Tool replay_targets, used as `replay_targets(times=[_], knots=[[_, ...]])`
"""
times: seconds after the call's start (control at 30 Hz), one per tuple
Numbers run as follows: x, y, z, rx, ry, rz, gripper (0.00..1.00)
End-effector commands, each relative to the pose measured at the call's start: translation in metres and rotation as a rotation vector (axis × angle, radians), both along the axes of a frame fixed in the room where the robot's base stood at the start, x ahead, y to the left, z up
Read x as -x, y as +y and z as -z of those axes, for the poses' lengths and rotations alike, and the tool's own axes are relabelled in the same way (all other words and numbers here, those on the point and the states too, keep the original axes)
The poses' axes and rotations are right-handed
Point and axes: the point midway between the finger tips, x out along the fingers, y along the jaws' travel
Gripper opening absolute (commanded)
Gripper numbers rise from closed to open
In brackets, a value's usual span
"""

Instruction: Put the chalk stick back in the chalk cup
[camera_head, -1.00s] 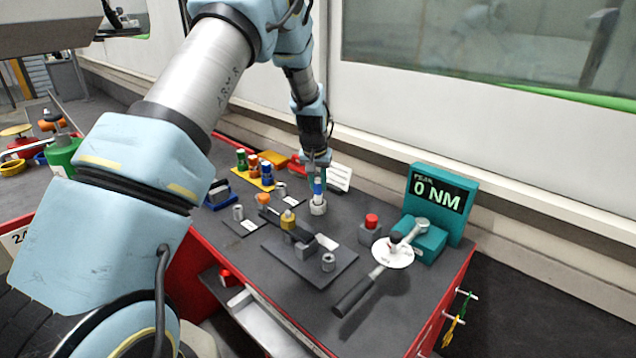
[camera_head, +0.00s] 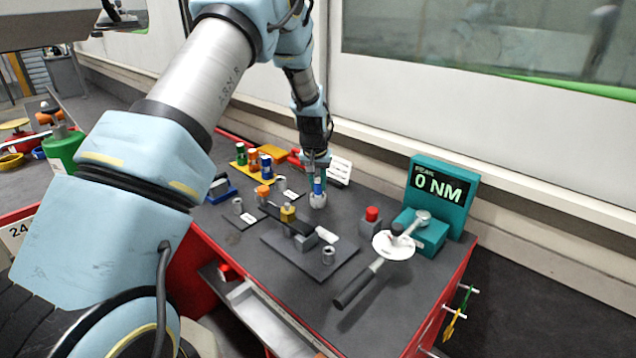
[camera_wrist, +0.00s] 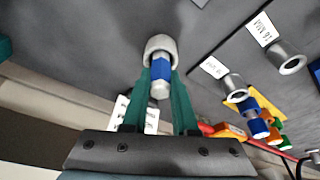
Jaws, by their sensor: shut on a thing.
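The chalk stick (camera_wrist: 160,68) has a blue band and a pale near end. My gripper (camera_wrist: 161,78) is shut on it, with a green finger on each side. The chalk cup (camera_wrist: 158,43) is a pale grey, round cup directly beyond the fingertips in the wrist view. In the head view my gripper (camera_head: 318,182) points down over the cup (camera_head: 318,201), with the blue of the stick (camera_head: 317,187) just above its rim. The stick's far end is hidden at the cup's mouth, so I cannot tell how deep it sits.
A dark plate (camera_head: 283,245) with a clamped block stands in front. A red-topped block (camera_head: 371,216), a torque wrench (camera_head: 358,285) and a teal display (camera_head: 438,188) reading 0 NM are to the right. Coloured cylinders on a yellow rack (camera_head: 262,180) and a white slotted holder (camera_head: 340,170) are nearby.

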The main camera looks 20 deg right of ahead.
Motion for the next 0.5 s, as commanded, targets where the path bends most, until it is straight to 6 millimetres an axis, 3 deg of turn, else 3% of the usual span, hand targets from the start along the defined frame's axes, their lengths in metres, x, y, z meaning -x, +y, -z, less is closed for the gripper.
replay_targets(times=[0.07,0.1,0.37,0.5], knots=[[-0.0001,-0.0001,0.0026,0.000,0.000,0.000,0.00],[-0.0001,-0.0001,0.0013,0.001,-0.001,0.000,0.31],[-0.0002,-0.0001,0.0012,0.001,-0.001,0.000,0.60],[-0.0001,-0.0001,0.0012,0.001,-0.001,0.000,0.62]])
